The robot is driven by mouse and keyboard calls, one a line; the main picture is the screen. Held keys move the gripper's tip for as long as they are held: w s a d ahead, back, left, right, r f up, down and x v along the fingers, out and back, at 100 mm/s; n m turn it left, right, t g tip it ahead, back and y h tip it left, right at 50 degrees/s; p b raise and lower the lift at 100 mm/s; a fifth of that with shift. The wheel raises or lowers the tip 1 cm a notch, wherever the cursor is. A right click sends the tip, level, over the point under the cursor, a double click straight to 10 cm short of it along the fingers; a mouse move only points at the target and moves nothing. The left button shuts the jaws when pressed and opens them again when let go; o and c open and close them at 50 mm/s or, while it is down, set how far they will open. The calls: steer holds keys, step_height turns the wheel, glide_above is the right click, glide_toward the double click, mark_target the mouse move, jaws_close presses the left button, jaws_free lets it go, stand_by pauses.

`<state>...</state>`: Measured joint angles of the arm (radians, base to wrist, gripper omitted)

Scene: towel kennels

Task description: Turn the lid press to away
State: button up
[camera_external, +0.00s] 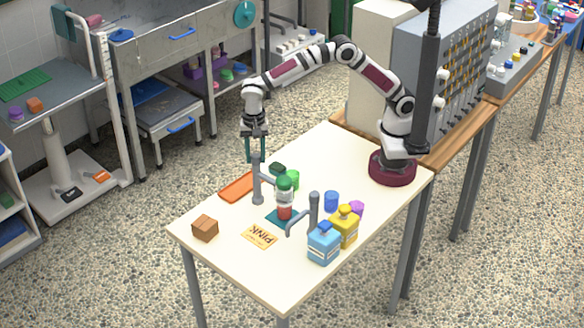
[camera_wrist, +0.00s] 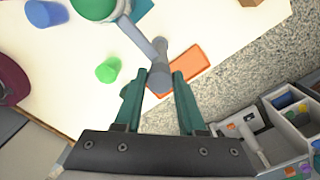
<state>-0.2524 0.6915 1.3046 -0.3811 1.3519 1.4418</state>
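Two grey posts with side arms stand on the cream table in the external view; I cannot tell for sure which is the lid press. The left post (camera_external: 257,188) has its arm reaching toward a jar (camera_external: 284,205) with a green lid (camera_external: 285,182). The right post (camera_external: 314,208) has a bent arm pointing left and toward the front. My gripper (camera_external: 256,158) points down over the top of the left post. In the wrist view my gripper (camera_wrist: 160,76) is open, with its two green fingers either side of the grey post (camera_wrist: 160,66). Contact cannot be told.
An orange tray (camera_external: 237,187) lies left of the left post. A green cup (camera_external: 293,178), blue cup (camera_external: 331,200), blue bottle (camera_external: 323,246) and yellow bottle (camera_external: 346,229) stand nearby.

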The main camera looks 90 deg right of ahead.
jaws_close()
stand_by(1.0)
